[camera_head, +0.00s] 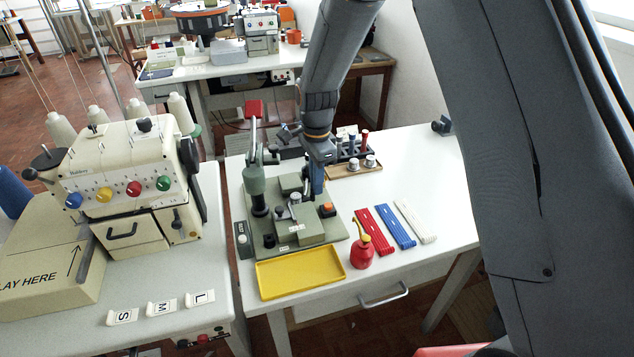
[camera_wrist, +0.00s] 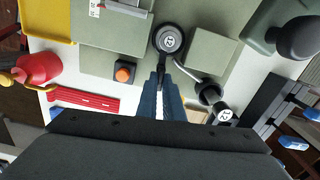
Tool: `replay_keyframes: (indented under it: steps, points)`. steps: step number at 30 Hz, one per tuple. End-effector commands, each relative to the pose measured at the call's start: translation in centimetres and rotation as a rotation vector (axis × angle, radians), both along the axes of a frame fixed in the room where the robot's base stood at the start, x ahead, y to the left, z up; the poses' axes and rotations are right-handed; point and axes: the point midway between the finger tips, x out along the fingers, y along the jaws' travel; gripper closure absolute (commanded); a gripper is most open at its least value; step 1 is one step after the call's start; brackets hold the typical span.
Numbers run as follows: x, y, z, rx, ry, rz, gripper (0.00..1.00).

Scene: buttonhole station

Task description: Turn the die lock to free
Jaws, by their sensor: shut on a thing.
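The grey-green buttonhole station (camera_head: 312,233) stands on the white table. A round dark holder with a pale numbered top (camera_wrist: 168,40) sits on its plate in the wrist view. A thin dark tab, apparently the die lock handle (camera_wrist: 160,77), runs from the holder to between my fingertips. My gripper (camera_wrist: 160,84) is shut on it. In the head view my gripper (camera_head: 317,190) reaches down at the back of the station, and the grip is too small to see. A metal rod with a black ball end (camera_wrist: 208,93) lies right of the fingers in the wrist view.
An orange button (camera_head: 328,209) is close to my gripper. A yellow tray (camera_head: 300,272) and a red oil bottle (camera_head: 361,252) stand in front. Red, blue and white strips lie right. A wooden tray (camera_head: 354,170) holds silver-topped pieces behind. The table's right part is clear.

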Motion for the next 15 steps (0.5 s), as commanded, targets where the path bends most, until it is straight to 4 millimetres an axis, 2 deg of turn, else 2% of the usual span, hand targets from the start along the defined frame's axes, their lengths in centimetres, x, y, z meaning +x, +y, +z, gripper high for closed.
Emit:
replay_keyframes:
  steps: [15]
  points:
    - [0.51, 0.36, 0.09, 0.001, -0.001, 0.459, 1.0]
